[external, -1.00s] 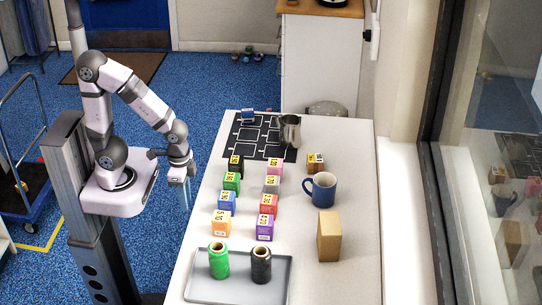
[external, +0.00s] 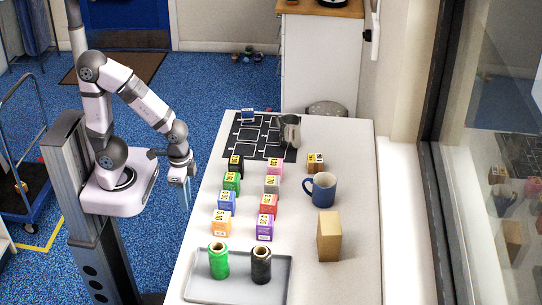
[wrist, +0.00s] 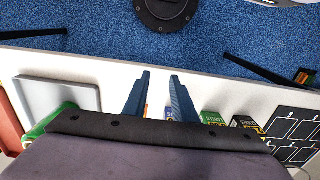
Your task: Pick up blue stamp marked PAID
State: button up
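A blue box with a pale label (external: 226,202) stands in the left row of small boxes. My gripper (external: 183,192) hangs pointing down just left of the table's left edge, apart from both. In the wrist view my gripper (wrist: 160,82) has two parted blue-grey fingers with nothing between them. Part of a blue box (wrist: 169,114) shows beside the right finger.
Small labelled boxes stand in two rows, including an orange one (external: 221,223) and a purple one (external: 265,228). A grey tray (external: 206,293) holds green and black spools. A metal pitcher (external: 289,131), blue mug (external: 322,190) and tan box (external: 329,237) stand rightward. The table's right strip is clear.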

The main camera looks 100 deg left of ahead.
dwell(0.3)
jog(key=o, duration=0.5)
jog(key=shift+c, duration=0.2)
